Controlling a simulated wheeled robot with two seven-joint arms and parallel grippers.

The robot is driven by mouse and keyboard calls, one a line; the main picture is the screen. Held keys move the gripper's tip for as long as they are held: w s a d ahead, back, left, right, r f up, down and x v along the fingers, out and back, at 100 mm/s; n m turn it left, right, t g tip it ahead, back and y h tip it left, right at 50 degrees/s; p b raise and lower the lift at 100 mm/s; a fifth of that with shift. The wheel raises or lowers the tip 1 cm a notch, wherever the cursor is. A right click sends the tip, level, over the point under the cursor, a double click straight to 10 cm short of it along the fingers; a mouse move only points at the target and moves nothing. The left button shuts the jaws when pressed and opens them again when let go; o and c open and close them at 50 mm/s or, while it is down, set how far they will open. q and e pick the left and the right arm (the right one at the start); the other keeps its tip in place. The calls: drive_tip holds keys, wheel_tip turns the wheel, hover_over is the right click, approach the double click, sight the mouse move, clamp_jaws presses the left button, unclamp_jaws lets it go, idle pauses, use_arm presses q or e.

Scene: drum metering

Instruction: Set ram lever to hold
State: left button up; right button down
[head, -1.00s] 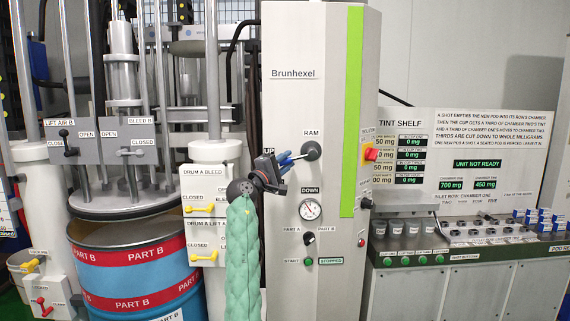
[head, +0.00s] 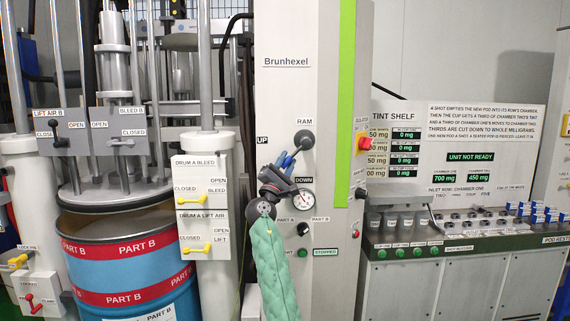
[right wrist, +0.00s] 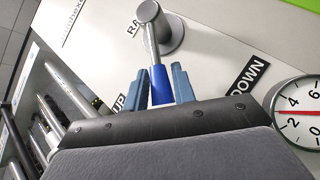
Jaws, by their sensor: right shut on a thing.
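The ram lever has a round grey hub (head: 306,139) under the RAM label on the Brunhexel cabinet. Its blue handle (right wrist: 160,85) points down and to the left in the head view, between the UP label (head: 262,140) and the DOWN label (head: 303,180). My right gripper (head: 287,160) is shut on the blue handle. In the right wrist view, its two blue fingers (right wrist: 160,84) stand on either side of the handle, and the grey rod runs to the hub (right wrist: 165,33). The gripper partly hides the handle in the head view. My left gripper is not in view.
A pressure gauge (head: 302,202) sits just below the lever, close to my right gripper. A dark part selector knob (head: 303,229) and a green start button (head: 303,253) are lower. A red switch (head: 364,143) is to the right. The blue drum (head: 115,262) stands left.

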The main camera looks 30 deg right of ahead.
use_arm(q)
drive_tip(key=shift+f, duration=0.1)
use_arm(e)
drive_tip(key=c, duration=1.1)
unclamp_jaws()
drive_tip(key=shift+c, duration=0.2)
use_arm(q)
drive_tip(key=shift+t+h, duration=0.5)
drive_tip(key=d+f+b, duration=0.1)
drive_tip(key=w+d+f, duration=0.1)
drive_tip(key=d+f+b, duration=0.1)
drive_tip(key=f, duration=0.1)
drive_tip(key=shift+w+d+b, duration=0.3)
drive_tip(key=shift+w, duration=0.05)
use_arm(e)
drive_tip(key=v, duration=0.7)
drive_tip(key=shift+a+f, duration=0.25)
drive_tip(key=shift+a, duration=0.05)
drive_tip(key=shift+s, duration=0.15)
